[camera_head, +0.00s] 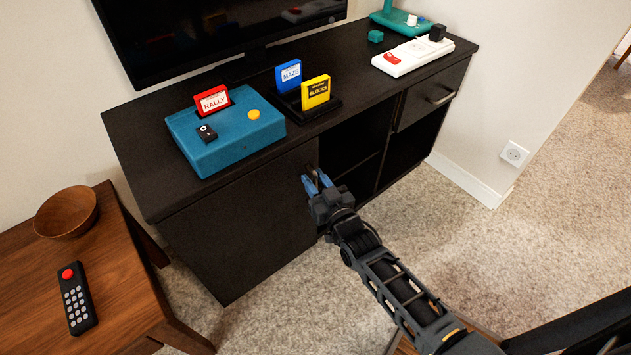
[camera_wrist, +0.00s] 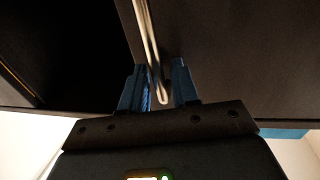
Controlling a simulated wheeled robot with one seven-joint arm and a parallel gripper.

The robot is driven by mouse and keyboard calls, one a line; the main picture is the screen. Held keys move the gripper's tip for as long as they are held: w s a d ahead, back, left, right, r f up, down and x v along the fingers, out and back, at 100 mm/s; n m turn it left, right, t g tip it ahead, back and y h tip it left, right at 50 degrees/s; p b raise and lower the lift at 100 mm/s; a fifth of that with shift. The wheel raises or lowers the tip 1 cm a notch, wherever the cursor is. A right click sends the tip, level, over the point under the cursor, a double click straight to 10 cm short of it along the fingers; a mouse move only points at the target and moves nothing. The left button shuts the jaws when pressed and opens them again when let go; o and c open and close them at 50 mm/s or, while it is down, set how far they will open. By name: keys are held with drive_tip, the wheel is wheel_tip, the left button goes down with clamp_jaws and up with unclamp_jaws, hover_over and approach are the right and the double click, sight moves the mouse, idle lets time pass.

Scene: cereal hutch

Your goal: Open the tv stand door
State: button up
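The dark TV stand (camera_head: 160,140) stands against the wall. Its broad left door (camera_head: 235,225) looks closed in the head view, beside open shelves. In the wrist view, the door panel (camera_wrist: 240,50) fills the right, with a pale metal handle (camera_wrist: 151,45) along its edge. My gripper (camera_head: 316,178) is at the door's right edge. In the wrist view, the blue fingers of my gripper (camera_wrist: 160,85) stand apart on either side of the handle's end. A gap shows between them, and I see no firm grip. The handle is mostly hidden in the head view.
A wooden table (camera_head: 120,270) stands left of the door. Carpet (camera_head: 290,300) lies clear before the stand.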

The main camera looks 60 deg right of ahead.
clamp_jaws()
idle(0.6)
